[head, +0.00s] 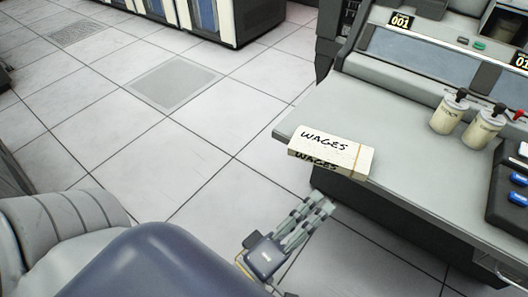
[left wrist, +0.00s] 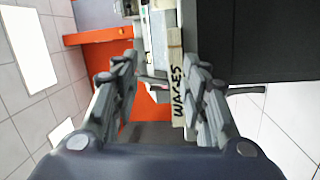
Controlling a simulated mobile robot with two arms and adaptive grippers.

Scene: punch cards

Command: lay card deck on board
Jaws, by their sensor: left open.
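The card deck (head: 330,152) is a cream stack with "WAGES" written on its top and side and a thin band near its right end. It lies at the near left edge of the grey console desk top (head: 395,135). My left gripper (head: 318,205) is open and empty, below and in front of the deck, apart from it. In the left wrist view the deck (left wrist: 177,95) shows edge-on beyond the fingers, closer to the right one. My right gripper is not in view. I cannot tell which surface is the board.
Two cream cups (head: 448,113) (head: 483,129) stand on the desk to the right. A dark panel with blue buttons (head: 513,195) is at the right edge. Sloped console screens rise behind. Tiled floor is open at left.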

